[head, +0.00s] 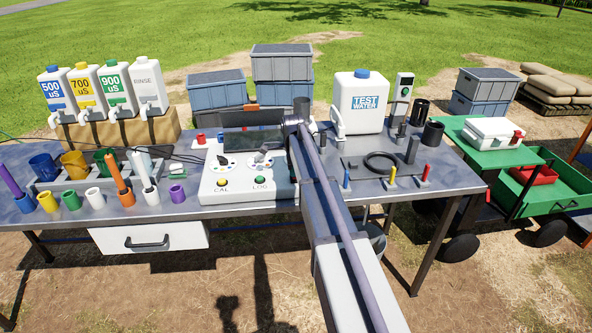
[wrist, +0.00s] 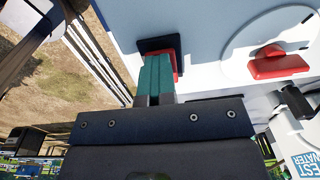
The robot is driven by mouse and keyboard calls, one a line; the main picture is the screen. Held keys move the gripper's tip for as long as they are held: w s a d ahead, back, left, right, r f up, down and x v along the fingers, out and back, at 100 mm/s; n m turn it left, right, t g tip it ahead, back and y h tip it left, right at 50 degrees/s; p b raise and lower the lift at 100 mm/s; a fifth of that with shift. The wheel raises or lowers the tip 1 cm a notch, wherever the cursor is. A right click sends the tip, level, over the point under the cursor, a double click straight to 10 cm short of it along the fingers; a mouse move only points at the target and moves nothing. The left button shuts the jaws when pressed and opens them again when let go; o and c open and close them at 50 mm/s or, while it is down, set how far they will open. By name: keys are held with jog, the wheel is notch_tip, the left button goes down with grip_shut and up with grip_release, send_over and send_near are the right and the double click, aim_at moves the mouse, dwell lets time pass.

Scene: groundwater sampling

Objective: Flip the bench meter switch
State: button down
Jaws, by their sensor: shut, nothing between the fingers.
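The bench meter (head: 248,188) is a white box on the metal table, with a dark screen, two round dials and CAL and LOG buttons. In the wrist view, a black square with a red part (wrist: 177,66), which looks like the switch, is on a pale panel. My gripper (wrist: 157,62) has teal fingers, shut and empty, right over this square and covering much of it. In the head view my arm hides the meter's right side, and I cannot make out the fingers.
A red knob on a white disc (wrist: 277,64) is right of the fingers in the wrist view. The test water container (head: 358,101) stands behind, right of my arm. Several coloured holders (head: 95,198) fill the table's left side. A black cable loop (head: 381,162) lies to the right.

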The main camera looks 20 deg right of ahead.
jog(key=shift+s+a+f, duration=0.45)
jog(key=shift+s+f, duration=0.05)
jog(key=shift+s, duration=0.05)
jog(key=shift+d+r, duration=0.1)
jog(key=shift+d, duration=0.1)
jog(key=shift+s+d, duration=0.1)
jog(key=shift+d, duration=0.3)
jog(key=shift+r+p, duration=0.45)
jog(key=shift+p, duration=0.2)
notch_tip(320, 180, up, 14)
jog(key=w+p, duration=0.1)
jog(key=p, duration=1.3)
jog(key=shift+w+a, duration=0.15)
jog(key=shift+a, duration=0.15)
jog(key=shift+f, duration=0.1)
